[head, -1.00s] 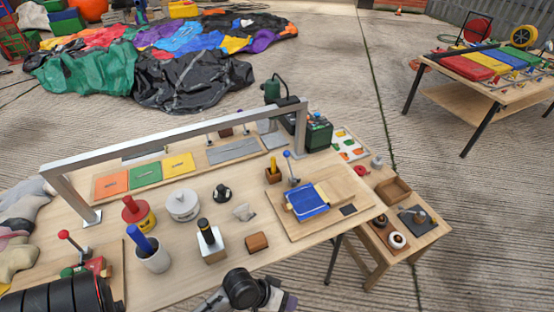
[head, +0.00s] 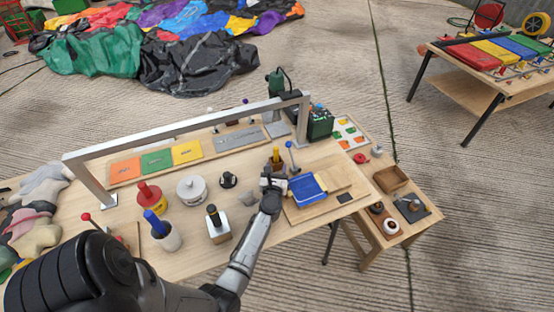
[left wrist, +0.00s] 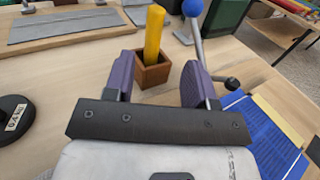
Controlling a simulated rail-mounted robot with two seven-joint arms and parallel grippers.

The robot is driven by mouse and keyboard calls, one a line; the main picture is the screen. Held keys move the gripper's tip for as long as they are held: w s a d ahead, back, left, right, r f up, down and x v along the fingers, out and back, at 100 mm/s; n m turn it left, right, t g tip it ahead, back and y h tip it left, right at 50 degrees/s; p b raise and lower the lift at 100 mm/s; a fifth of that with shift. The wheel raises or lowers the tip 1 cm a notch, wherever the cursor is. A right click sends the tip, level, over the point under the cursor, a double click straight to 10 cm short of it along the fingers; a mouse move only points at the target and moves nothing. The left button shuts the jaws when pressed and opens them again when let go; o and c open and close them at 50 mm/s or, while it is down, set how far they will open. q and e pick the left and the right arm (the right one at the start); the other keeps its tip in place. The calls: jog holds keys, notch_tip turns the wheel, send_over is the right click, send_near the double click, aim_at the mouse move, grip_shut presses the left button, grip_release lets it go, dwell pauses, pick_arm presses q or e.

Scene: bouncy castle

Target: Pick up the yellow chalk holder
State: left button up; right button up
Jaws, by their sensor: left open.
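The yellow chalk holder (head: 276,153) stands upright in a small brown wooden block (head: 277,164) on the workbench. In the left wrist view the yellow chalk holder (left wrist: 154,34) rises from the open-topped wooden block (left wrist: 152,73), straight ahead between the purple fingers. My left gripper (head: 272,173) is just on the near side of the block in the head view. It also shows in the left wrist view (left wrist: 160,62), open and empty, apart from the holder. My right gripper is not in view.
A blue-knobbed lever (head: 291,158) stands close to the right of the holder, beside a blue pad (head: 306,188) on a board. A metal frame (head: 190,124) spans the bench behind. A black weight (head: 228,180) and a white pot (head: 191,188) stand to the left.

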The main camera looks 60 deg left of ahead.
aim_at(276, 156)
pick_arm(q)
jog(key=shift+w+a+f+n, duration=0.1)
jog(key=shift+a+n, duration=0.3)
jog(key=shift+a, duration=0.2)
jog(key=shift+b+x, duration=0.75)
jog(key=shift+x, duration=2.6)
jog(key=shift+f, duration=0.1)
grip_shut()
